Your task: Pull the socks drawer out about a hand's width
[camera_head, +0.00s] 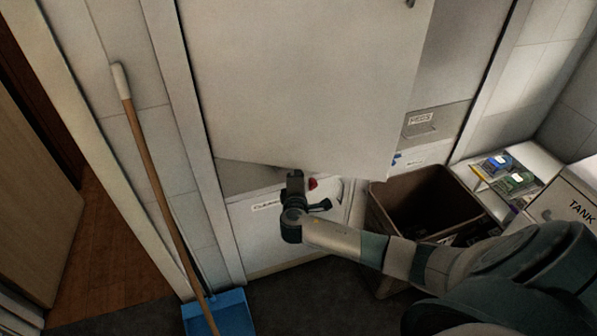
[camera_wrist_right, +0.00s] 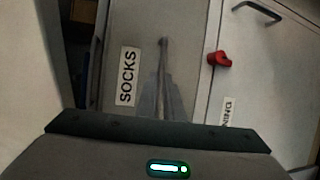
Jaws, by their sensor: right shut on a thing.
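The socks drawer (camera_wrist_right: 136,35) has a grey front with a white "SOCKS" label (camera_wrist_right: 128,76) in the right wrist view. In the head view the large pale panel above hides most of it and its label. My right gripper (camera_head: 308,190) is at the drawer front, just below the edge of that panel. It is shut on the drawer's handle (camera_wrist_right: 163,48), a thin bar in the wrist view that is partly hidden by the fingers. I cannot tell how far out the drawer stands. My left gripper is out of view.
The large pale panel (camera_head: 310,75) hangs over the gripper. A red knob (camera_head: 312,184) sits close beside the gripper, on the white door below. A brown bin (camera_head: 385,219) stands to the right. A broom (camera_head: 155,180) and a blue dustpan (camera_head: 216,315) are at left.

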